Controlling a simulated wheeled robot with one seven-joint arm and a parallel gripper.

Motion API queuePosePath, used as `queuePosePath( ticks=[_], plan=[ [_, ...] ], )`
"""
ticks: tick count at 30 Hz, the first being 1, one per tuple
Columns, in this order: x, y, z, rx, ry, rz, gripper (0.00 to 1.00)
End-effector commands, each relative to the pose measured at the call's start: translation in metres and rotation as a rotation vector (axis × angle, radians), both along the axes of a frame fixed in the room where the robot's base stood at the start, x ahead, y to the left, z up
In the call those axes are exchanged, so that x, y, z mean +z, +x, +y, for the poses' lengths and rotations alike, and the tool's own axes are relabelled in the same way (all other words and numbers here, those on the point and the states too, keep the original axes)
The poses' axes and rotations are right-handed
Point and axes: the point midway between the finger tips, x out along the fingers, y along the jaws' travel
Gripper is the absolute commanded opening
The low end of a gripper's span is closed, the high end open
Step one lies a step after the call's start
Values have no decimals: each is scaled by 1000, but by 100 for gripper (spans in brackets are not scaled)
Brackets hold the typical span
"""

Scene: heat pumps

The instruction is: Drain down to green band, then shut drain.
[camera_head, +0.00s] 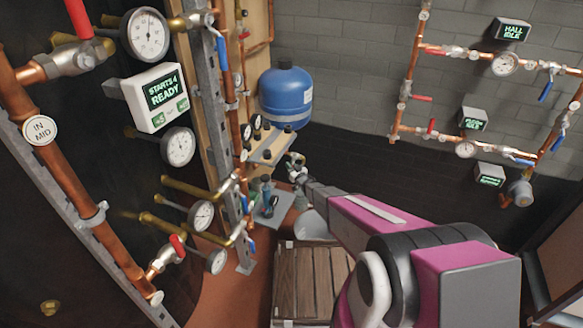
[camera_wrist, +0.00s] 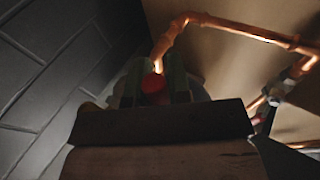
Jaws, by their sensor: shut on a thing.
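My gripper (camera_head: 297,168) reaches out past the gauge panel, low in front of the blue tank. In the wrist view my gripper (camera_wrist: 154,78) has its dark jaws on either side of a small red knob (camera_wrist: 153,88), and is shut on it. A lit copper pipe (camera_wrist: 170,40) rises just beyond the knob. Whether the knob belongs to the drain cannot be told. Round gauges hang on the left, the upper one (camera_head: 148,33) and the middle one (camera_head: 178,146) facing me. No green band can be made out on them.
A display (camera_head: 158,97) reads "STARTS 4 READY". The blue tank (camera_head: 287,97) stands at the back by a shelf (camera_head: 270,147). A slatted wooden crate (camera_head: 305,285) is below my arm. More copper pipework (camera_head: 410,75) runs along the grey wall at right.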

Motion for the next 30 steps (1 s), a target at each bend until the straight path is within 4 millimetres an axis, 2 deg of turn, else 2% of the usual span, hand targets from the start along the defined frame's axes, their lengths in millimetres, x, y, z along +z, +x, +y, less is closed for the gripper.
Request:
queuePosePath(
  ticks=[16, 17, 18, 19, 30],
  plan=[
    [2, -1, 2, 4, 30, -13, 0],
    [2, -1, 2, 4, 30, -13, 21],
    [2, -1, 2, 4, 30, -13, 34],
    [2, -1, 2, 4, 30, -13, 43],
    [1, -2, 0, 1, 28, -11, 43]
  ],
)
